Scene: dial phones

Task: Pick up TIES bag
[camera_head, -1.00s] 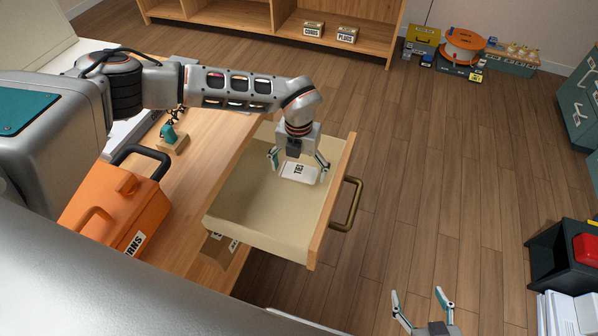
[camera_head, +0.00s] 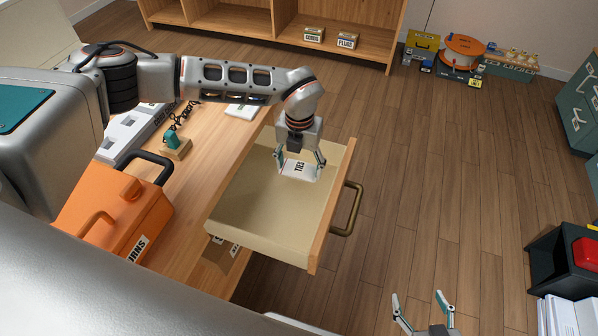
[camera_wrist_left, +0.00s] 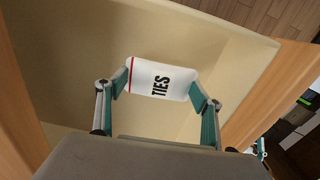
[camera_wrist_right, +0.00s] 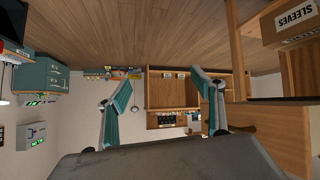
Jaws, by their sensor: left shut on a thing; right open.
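The TIES bag (camera_head: 298,169) is a white packet with black lettering in the open drawer (camera_head: 262,215). It also shows in the left wrist view (camera_wrist_left: 161,80), with a red stripe along one end. My left gripper (camera_head: 301,166) reaches down into the drawer and is shut on the bag, one fingertip at each end of it. In the left wrist view the left fingertips (camera_wrist_left: 160,84) touch both ends. Whether the bag rests on the drawer floor cannot be told. My right gripper (camera_head: 422,302) is open and empty over the floor at the lower right.
The drawer's front with its brass handle (camera_head: 347,208) juts out over the wood floor. An orange case (camera_head: 118,215) stands on the counter to the left. A dark stand with a red item (camera_head: 586,254) is at the right. The middle floor is clear.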

